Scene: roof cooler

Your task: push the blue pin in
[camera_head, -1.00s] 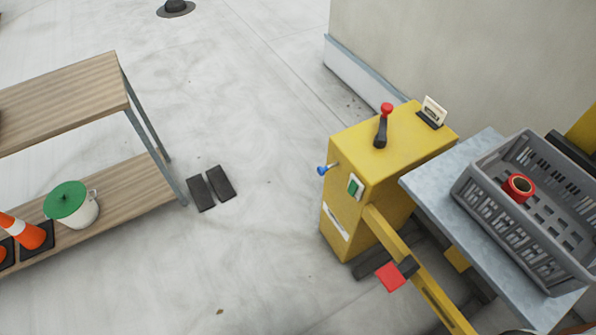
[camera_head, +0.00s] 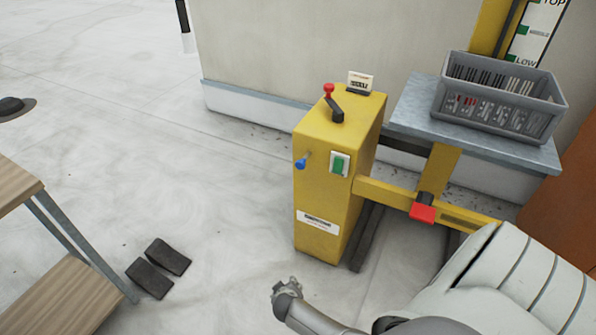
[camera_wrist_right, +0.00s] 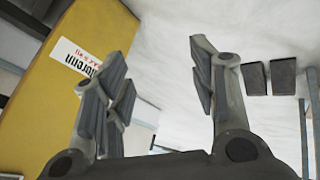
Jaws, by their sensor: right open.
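The blue pin (camera_head: 300,164) sticks out of the left side of the yellow box (camera_head: 322,185), in the upper part of that face, in the head view. My right gripper (camera_head: 287,288) is low in the head view, in front of and below the box, well apart from the pin. In the right wrist view my right gripper (camera_wrist_right: 160,62) is open and empty, its fingers spread. The yellow box's labelled side (camera_wrist_right: 75,75) shows at the left there; the pin is not visible in that view. My left gripper is not in view.
A yellow bar with a red pad (camera_head: 422,213) juts right. A grey crate (camera_head: 500,112) rests on the metal platform (camera_head: 415,105). Black blocks (camera_head: 158,268) lie on open floor.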

